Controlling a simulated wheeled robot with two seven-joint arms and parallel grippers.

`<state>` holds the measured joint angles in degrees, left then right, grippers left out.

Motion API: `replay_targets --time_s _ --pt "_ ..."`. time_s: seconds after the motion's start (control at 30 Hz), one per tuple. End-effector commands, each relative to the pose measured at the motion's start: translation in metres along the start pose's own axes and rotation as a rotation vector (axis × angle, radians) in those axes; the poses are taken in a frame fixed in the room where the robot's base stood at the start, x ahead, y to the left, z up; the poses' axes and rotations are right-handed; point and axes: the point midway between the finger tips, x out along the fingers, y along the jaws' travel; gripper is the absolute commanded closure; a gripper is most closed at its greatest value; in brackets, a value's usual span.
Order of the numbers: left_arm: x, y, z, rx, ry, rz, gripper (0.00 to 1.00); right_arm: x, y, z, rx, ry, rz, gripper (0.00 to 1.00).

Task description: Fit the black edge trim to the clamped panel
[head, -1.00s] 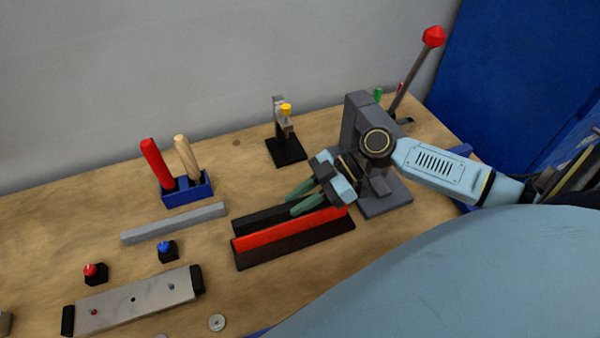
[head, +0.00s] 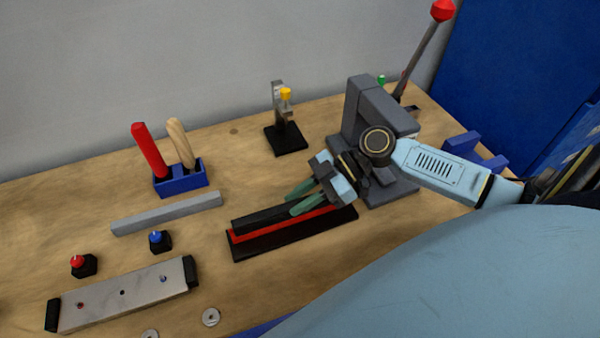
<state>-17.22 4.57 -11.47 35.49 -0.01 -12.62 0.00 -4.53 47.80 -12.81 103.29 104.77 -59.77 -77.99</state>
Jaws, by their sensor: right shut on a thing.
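The black edge trim (head: 256,217) is a long dark bar lying along the red panel (head: 272,230). The red panel shows only as a thin strip between the trim and a long black base (head: 285,240) in front. My right gripper (head: 291,203) is shut on the trim towards its right part, its green fingers pointing left. Whether the trim is seated on the panel's edge or just above it, I cannot tell. The right end of trim and panel is partly hidden by the gripper. My left gripper is not in view.
A grey press (head: 362,110) with a red-knobbed lever (head: 420,55) stands just behind my right wrist. A yellow-topped clamp stand (head: 285,125), a blue tool holder (head: 181,182), a grey bar (head: 165,213) and a silver plate (head: 122,293) stand around.

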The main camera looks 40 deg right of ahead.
Motion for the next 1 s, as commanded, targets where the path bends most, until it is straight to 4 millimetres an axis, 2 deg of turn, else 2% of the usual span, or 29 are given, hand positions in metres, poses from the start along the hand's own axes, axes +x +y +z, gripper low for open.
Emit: replay_targets --time_s 0.4,0.43,0.6,0.87,1.0 --pt "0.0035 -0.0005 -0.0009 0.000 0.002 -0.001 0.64 0.0015 0.0001 0.0026 0.000 0.001 0.000 1.00" --pt "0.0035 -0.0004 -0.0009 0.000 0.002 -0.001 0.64 0.0015 0.0001 0.0026 0.000 0.001 0.000 0.75" --pt "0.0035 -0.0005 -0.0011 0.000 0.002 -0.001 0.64 0.0015 0.0001 0.0027 0.000 0.001 0.000 0.54" --pt "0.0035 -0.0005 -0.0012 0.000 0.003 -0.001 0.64 0.0013 0.0000 0.0027 0.000 -0.001 0.000 0.54" --pt "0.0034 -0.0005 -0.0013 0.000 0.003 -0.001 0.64 -0.0039 0.0002 -0.0064 -0.002 -0.001 0.000 0.54"
